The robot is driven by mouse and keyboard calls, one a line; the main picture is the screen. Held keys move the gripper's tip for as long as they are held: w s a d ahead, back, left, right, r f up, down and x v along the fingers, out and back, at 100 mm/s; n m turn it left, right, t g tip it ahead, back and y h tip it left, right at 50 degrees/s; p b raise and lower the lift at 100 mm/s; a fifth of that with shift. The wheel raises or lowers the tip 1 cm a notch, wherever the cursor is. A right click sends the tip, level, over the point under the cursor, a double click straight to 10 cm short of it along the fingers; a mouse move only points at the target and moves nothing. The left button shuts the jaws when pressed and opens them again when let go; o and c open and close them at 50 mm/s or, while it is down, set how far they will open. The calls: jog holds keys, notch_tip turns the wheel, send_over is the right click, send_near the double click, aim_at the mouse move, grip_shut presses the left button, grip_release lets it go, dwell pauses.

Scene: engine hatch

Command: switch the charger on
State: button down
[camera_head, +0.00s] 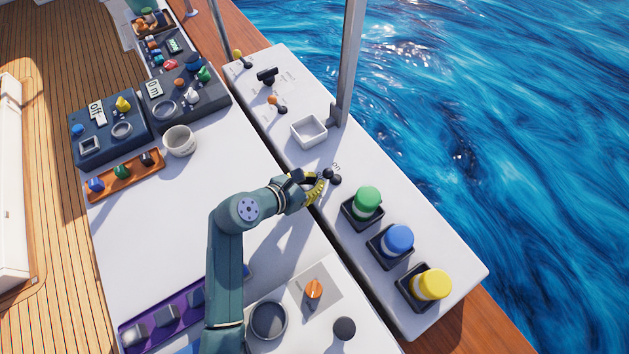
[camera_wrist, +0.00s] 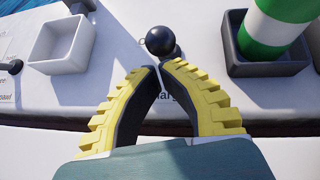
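A small black ball-ended lever (camera_head: 333,178) stands on the white outer ledge. Its black ball (camera_wrist: 161,41) is just ahead of my fingertips in the wrist view. A partly covered label (camera_wrist: 177,99) reading "harg" shows between my fingers, close to the lever. My gripper (camera_head: 321,180) has yellow ribbed fingers with dark inner pads. In the wrist view its fingertips (camera_wrist: 159,66) come together with nothing between them. The ball appears beyond the tips; whether they touch the lever is unclear. The lever's lower part is mostly hidden.
A white open box (camera_head: 309,131) lies farther along the ledge, near a grey post (camera_head: 350,65). Green (camera_head: 367,201), blue (camera_head: 398,240) and yellow (camera_head: 432,284) cylinders stand in dark holders on the other side. A white mug (camera_head: 180,141) stands on the inner table.

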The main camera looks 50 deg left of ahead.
jog(key=shift+r, duration=0.1)
jog(key=shift+w+r+p, duration=0.1)
jog(key=shift+r+p, duration=0.2)
jog(key=shift+p, duration=0.75)
jog(key=shift+f, duration=0.15)
jog(key=shift+g+p, duration=0.3)
